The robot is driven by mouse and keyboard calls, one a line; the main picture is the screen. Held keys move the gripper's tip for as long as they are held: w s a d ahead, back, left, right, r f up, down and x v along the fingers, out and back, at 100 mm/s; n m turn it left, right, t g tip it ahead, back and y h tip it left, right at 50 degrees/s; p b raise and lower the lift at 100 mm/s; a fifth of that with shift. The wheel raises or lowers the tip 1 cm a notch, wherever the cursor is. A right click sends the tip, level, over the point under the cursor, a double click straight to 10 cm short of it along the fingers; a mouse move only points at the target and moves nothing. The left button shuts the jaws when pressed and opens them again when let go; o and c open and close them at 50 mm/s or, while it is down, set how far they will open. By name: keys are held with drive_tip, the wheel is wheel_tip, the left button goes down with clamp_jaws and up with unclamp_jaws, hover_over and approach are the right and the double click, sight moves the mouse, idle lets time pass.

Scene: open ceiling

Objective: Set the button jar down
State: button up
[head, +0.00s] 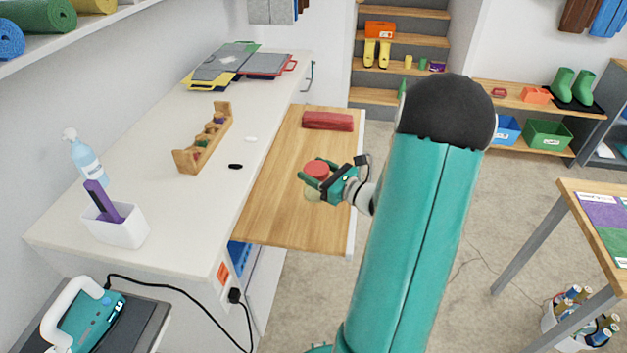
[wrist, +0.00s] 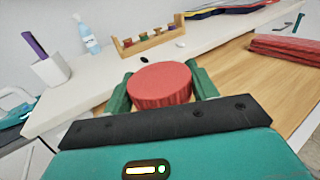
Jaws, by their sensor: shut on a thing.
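The button jar has a round red ribbed lid (head: 316,168) and a pale body (head: 313,193) that shows just below it in the head view. My gripper (head: 318,176) is shut on the jar, with one green finger on each side. In the wrist view the red lid (wrist: 160,84) sits between the green fingers and hides the jar's body. The jar is over the wooden pull-out board (head: 275,225) beside the white counter. I cannot tell whether its base touches the board.
A folded red cloth (head: 328,121) lies at the board's far end. The board's near part is clear.

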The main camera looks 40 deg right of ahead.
drive_tip(key=shift+w+f, duration=0.2)
drive_tip(key=shift+f, duration=0.8)
drive_tip(key=shift+w+f, duration=0.2)
drive_tip(key=shift+f, duration=0.8)
drive_tip(key=shift+f, duration=0.15)
drive_tip(key=o, duration=1.1)
drive_tip(key=shift+d, duration=0.1)
